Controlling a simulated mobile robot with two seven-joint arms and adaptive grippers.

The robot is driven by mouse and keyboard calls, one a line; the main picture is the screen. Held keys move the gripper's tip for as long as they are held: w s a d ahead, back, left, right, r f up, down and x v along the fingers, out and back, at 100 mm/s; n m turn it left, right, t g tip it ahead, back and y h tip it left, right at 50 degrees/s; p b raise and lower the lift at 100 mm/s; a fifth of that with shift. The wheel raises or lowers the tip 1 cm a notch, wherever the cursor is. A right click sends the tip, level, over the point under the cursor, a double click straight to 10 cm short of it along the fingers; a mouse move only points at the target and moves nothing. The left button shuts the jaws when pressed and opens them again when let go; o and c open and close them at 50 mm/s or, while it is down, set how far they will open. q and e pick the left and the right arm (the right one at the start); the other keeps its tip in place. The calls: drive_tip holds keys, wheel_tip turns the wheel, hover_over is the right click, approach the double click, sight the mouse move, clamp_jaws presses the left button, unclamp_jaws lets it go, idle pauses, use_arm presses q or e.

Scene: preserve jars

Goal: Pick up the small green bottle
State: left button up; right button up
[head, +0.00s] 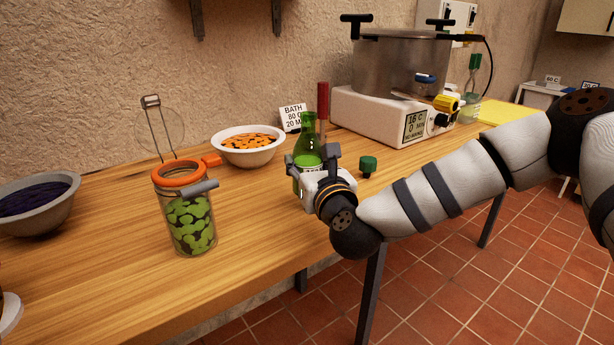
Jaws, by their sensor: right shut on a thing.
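The small green bottle (307,152) stands upright on the wooden table, left of the bath unit. My right gripper (313,165) is shut around its body; the gripper and wrist hide most of its lower part, so I cannot tell whether its base touches the table. The bottle's neck and shoulder show above the fingers. No cap is visible on it. My left gripper is not in view.
A glass jar (189,222) of green pieces with an orange ring stands to the left. A green cap (368,164) lies right of the gripper. A white bowl (247,156) and a heated bath (393,117) stand behind.

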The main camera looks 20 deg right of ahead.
drive_tip(key=s+d+r, duration=0.8)
drive_tip(key=s+r, duration=0.1)
drive_tip(key=s, duration=0.2)
drive_tip(key=shift+r+p, duration=0.3)
drive_tip(key=shift+r, duration=0.1)
drive_tip(key=shift+s, duration=0.1)
drive_tip(key=o, duration=0.5)
drive_tip(key=c, duration=0.5)
